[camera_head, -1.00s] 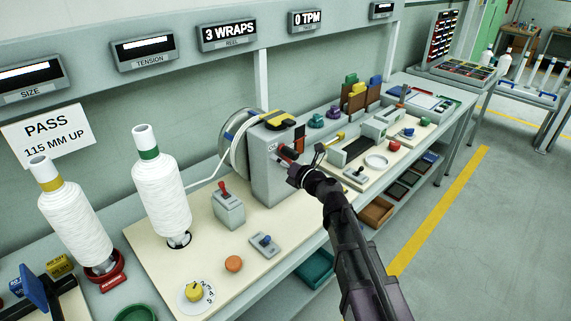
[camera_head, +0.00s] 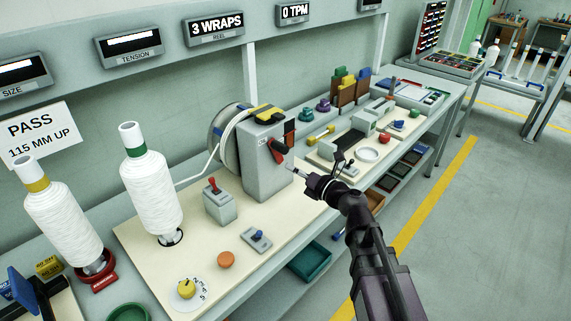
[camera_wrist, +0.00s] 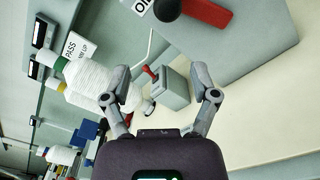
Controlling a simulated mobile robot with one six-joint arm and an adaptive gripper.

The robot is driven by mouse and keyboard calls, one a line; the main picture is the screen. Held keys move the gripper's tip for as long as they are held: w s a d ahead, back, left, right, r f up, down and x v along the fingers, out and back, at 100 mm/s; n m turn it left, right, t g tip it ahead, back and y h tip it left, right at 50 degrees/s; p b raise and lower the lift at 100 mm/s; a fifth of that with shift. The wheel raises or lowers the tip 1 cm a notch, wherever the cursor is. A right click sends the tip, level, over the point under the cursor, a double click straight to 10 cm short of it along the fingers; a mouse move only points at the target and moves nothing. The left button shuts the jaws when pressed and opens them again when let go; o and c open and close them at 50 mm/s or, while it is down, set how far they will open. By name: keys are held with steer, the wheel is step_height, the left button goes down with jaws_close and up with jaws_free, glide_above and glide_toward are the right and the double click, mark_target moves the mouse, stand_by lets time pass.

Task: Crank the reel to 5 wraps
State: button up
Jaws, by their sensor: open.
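The reel (camera_head: 222,132) is a pale drum with a dark rim, behind a grey housing (camera_head: 262,175). A red handle (camera_head: 279,150) sits on the housing's right face; its red end also shows at the top of the wrist view (camera_wrist: 207,12). The reel display (camera_head: 216,28) reads "3 WRAPS". My gripper (camera_head: 316,164) is open just to the right of the red handle, apart from it. In the wrist view its fingers (camera_wrist: 160,97) are spread, with nothing held between them.
A small grey box with a red lever (camera_head: 219,203) stands left of the housing. White yarn cones (camera_head: 153,190) stand farther left. More fixtures stand to the right.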

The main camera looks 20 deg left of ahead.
steer(key=shift+v, duration=0.95)
steer(key=c, duration=0.8)
steer(key=shift+d+f+n, duration=0.2)
steer(key=shift+n, duration=0.3)
jaws_close()
steer(key=s+d+f+n+g+h, duration=0.1)
steer(key=d+f+n+g+h, duration=0.3)
steer(key=d+f+n+h, duration=0.8)
steer(key=s+d+f+n+g+h, duration=0.1)
steer(key=s+d+f+n+h, duration=0.1)
steer(key=d+n, duration=0.7)
steer(key=s+d+f+n+g+h, duration=0.1)
steer(key=s+d+f+n+h, duration=0.1)
steer(key=d+n, duration=0.7)
steer(key=s+d+f, duration=0.1)
steer(key=d+f, duration=0.1)
steer(key=d, duration=0.6)
steer(key=shift+s+f+n+g+h, duration=0.15)
steer(key=shift+s+n+g+h, duration=0.15)
steer(key=shift+g, duration=0.1)
